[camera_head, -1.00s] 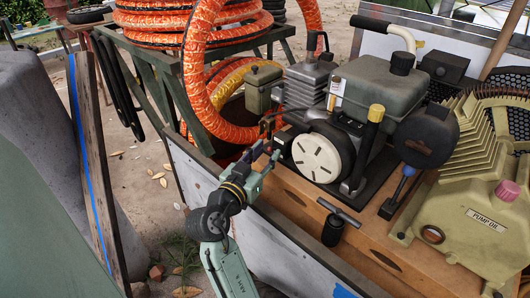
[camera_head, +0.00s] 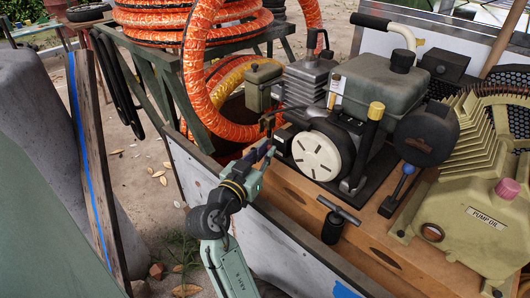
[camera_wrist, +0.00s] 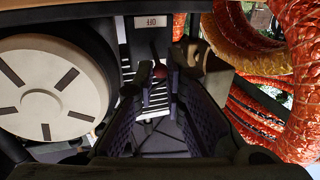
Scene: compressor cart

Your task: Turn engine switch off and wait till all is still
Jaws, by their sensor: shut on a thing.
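The engine (camera_head: 372,85) sits on the cart with its round white starter cover (camera_head: 316,155) facing my arm. My gripper (camera_head: 268,148) is at the engine's left side, beside that cover. In the wrist view the engine switch (camera_wrist: 160,71) is a small lever with a red tip. It stands between the two fingertips of my gripper (camera_wrist: 161,90), which is shut on it. A white plate marked OFF (camera_wrist: 151,22) is just above the lever in the wrist view. In the head view the switch is too small and covered to make out.
Orange hose coils (camera_head: 215,110) on a green stand are close behind and left of my gripper. A tan pump (camera_head: 485,215) and a black T-handle (camera_head: 335,222) are to the right. The cart's side panel (camera_head: 265,235) runs beneath my wrist.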

